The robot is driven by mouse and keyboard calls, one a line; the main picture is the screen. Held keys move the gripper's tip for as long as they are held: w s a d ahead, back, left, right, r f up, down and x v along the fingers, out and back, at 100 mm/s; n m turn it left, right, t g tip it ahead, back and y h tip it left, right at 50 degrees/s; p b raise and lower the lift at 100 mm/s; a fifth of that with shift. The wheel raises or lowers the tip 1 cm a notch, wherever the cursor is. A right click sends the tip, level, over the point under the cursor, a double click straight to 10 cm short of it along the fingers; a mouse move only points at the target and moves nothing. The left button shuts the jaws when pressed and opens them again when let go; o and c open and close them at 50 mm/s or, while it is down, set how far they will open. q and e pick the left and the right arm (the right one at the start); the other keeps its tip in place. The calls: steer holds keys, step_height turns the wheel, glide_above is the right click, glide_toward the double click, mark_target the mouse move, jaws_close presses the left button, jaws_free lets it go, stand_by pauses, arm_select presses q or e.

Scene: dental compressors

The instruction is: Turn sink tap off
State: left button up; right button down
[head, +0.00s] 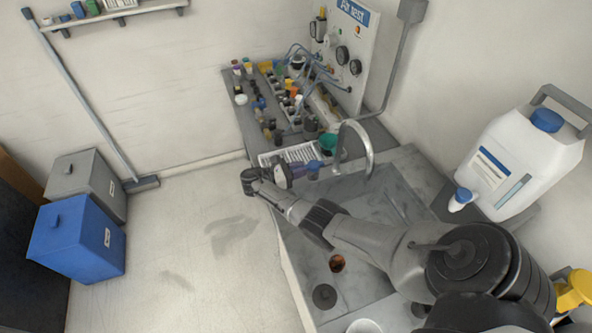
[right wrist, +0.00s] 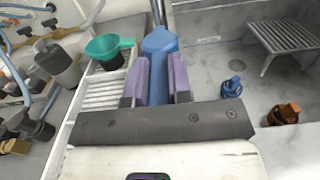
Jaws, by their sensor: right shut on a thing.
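The sink tap has a tall curved metal spout (head: 368,142) at the back of the grey sink. My right gripper (head: 298,171) reaches over the sink's left side to the handle. In the right wrist view its purple finger pads (right wrist: 160,84) stand on both sides of the blue handle, shut on it. I cannot tell from these frames whether water runs from the spout. My left gripper is not in view.
A white rack (right wrist: 103,92) and green funnel (right wrist: 109,48) stand close to the handle. Bottles and fittings crowd the bench behind. A white jug (head: 525,155) stands at the right. Blue (right wrist: 231,87) and amber (right wrist: 284,112) pieces lie in the sink.

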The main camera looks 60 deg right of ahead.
steer(key=c, duration=1)
jaws_free()
steer(key=shift+c, duration=0.2)
